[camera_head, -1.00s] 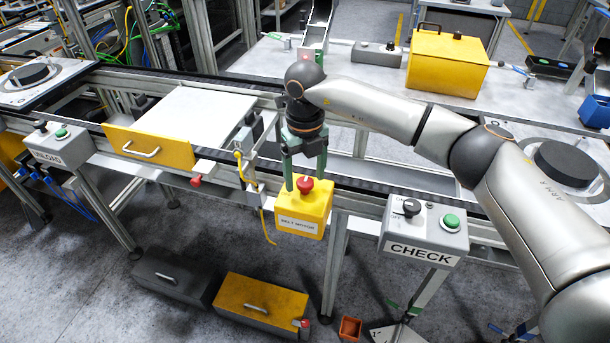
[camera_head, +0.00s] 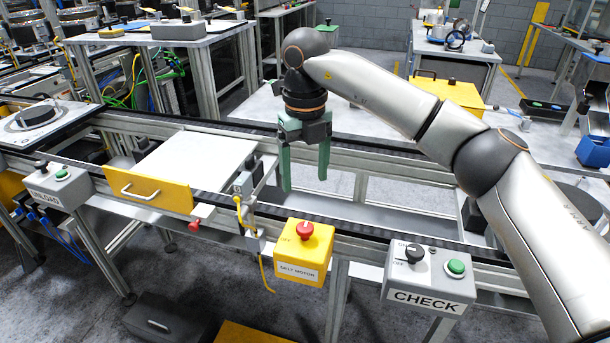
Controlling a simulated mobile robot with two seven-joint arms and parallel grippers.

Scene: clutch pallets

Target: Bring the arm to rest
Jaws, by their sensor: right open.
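My right arm reaches in from the right edge. Its right gripper (camera_head: 305,182) has green fingers that point down, apart and with nothing between them. It hangs over the conveyor rail, above and clear of the yellow belt motor box (camera_head: 302,263) with its red knob (camera_head: 305,230). My left gripper does not show.
The check box (camera_head: 430,278) with a black switch and green button is at the front right, below my right arm. A yellow-fronted drawer (camera_head: 148,190) with a white top sits to the left. A yellow case (camera_head: 450,92) stands behind my forearm.

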